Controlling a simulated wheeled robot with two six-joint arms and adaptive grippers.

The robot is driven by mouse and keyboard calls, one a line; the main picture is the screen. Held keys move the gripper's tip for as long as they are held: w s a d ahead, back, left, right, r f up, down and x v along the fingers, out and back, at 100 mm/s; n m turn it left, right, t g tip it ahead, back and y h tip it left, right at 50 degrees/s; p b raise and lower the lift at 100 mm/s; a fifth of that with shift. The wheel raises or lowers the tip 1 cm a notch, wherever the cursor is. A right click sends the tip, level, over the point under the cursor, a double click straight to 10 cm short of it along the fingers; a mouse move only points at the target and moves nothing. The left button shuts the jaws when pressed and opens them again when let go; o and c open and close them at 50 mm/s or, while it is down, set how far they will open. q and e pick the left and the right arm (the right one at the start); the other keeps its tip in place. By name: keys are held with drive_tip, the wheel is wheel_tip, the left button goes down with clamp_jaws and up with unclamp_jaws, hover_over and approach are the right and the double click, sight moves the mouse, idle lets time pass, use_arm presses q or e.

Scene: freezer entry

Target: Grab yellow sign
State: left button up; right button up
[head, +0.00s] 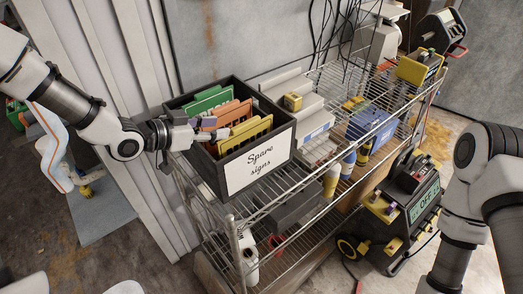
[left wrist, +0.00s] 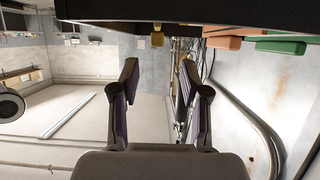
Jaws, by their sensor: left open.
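A yellow sign (head: 245,132) stands in a black box (head: 228,178) labelled "Spare signs", at the front of the row of signs. Orange signs (head: 229,112) and a green sign (head: 207,101) stand behind it. My left gripper (head: 208,129) is at the left side of the box, close to the left ends of the signs. In the left wrist view its two fingers (left wrist: 160,95) are apart with nothing between them. That view also shows the orange (left wrist: 228,31) and green (left wrist: 283,46) signs at the top right. My right gripper is not in view.
The box stands on a wire shelf rack (head: 270,207). White stepped blocks (head: 300,108) and a blue bin (head: 372,125) stand to its right. A corrugated wall panel (head: 115,75) is behind my left arm. A dark device (head: 412,195) stands at the lower right.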

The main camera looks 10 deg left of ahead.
sight(237, 127)
use_arm(q)
drive_tip(key=x, duration=0.3)
drive_tip(key=shift+r+p, duration=0.15)
drive_tip(key=shift+p, duration=0.2)
drive_tip(key=p+x, duration=0.2)
drive_tip(key=x, duration=0.1)
drive_tip(key=shift+s+d, duration=0.1)
drive_tip(key=shift+s, duration=0.15)
drive_tip(key=x, duration=0.3)
drive_tip(key=shift+s, duration=0.2)
drive_tip(key=shift+s+a, duration=0.15)
drive_tip(key=shift+a, duration=0.2)
drive_tip(key=c, duration=0.6)
drive_tip(key=shift+s, duration=0.1)
clamp_jaws()
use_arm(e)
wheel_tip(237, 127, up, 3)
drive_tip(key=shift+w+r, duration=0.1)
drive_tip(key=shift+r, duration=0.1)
